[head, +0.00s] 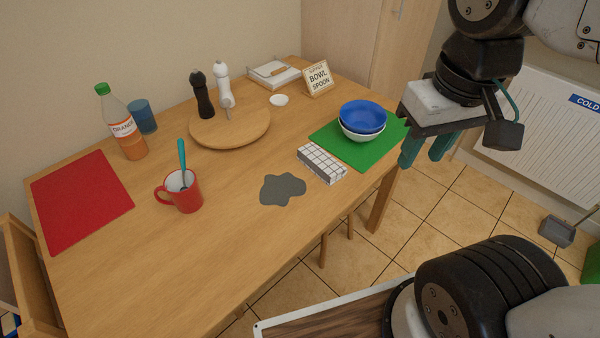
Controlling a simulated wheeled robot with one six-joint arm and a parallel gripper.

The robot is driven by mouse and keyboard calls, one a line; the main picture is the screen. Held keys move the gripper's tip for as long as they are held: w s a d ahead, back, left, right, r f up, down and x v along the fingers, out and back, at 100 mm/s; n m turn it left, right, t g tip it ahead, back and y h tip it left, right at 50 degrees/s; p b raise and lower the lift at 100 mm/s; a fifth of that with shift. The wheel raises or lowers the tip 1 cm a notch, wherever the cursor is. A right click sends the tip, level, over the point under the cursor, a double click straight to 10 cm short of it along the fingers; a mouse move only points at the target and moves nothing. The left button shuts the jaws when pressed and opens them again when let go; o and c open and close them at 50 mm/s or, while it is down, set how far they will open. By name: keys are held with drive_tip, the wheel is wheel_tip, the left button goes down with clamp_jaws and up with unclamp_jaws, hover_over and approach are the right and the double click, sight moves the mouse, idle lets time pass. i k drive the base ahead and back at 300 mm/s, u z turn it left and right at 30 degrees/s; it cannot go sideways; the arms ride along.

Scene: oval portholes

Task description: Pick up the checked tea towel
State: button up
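The checked tea towel (322,164) is a folded white block with dark grid lines. It lies on the wooden table (240,225) near its right edge, beside the green placemat (345,158). My gripper (426,156) is at the right in the head view, to the right of the table's edge and apart from the towel. Its two teal fingers point down with a gap between them, and nothing shows between them.
A grey spill-like patch (283,189) lies just left of the towel. Blue and white bowls (362,117) stand on the green placemat. A red mug (182,190) with a spoon stands further left. A round board (230,130) holds two mills. Bare table lies in front.

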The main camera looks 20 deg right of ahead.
sight(321, 163)
drive_tip(key=z, duration=0.5)
drive_tip(key=k, duration=0.6)
drive_tip(key=z, duration=0.55)
drive_tip(key=i, duration=1.1)
drive_tip(key=u, duration=0.85)
